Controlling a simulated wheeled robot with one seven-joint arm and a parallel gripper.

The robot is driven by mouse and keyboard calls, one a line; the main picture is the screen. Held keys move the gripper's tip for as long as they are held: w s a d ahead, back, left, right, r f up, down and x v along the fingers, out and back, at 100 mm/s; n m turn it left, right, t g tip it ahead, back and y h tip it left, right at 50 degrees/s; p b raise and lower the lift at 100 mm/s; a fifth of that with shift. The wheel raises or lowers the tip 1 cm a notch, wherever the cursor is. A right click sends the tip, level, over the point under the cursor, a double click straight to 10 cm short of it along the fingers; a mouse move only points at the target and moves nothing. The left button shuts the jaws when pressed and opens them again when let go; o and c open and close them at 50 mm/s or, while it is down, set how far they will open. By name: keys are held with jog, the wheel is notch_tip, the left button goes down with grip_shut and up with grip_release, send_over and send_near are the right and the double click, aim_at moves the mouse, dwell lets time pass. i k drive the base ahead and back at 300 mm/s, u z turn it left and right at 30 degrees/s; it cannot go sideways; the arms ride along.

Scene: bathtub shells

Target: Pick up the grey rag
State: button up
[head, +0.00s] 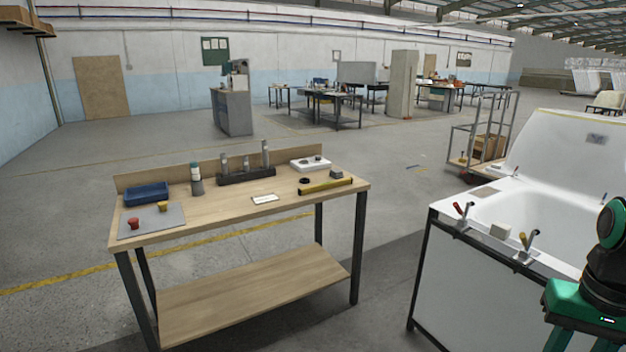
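I cannot make out a grey rag for certain. A small dark grey item (337,174) lies at the right end of the wooden workbench (240,210), too small to identify. A pale grey block-like item (501,231) sits on the near rim of the white bathtub shell (560,215), between two clamps. My gripper (582,345), green, is at the lower right in front of the tub. Its fingers run off the bottom edge, so its tips and anything between them are hidden. It is well to the right of the workbench.
The bench holds a blue tray (147,194), a grey mat (135,226) with red and yellow knobs, a bottle (196,180), a dark holder (246,177) and a yellow level (325,186). Red-handled (463,213) and yellow-handled (527,244) clamps grip the tub rim. Floor left of the bench is clear.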

aim_at(335, 173)
jog(key=u, duration=0.3)
jog(key=i, duration=3.05)
jog(key=z, duration=0.1)
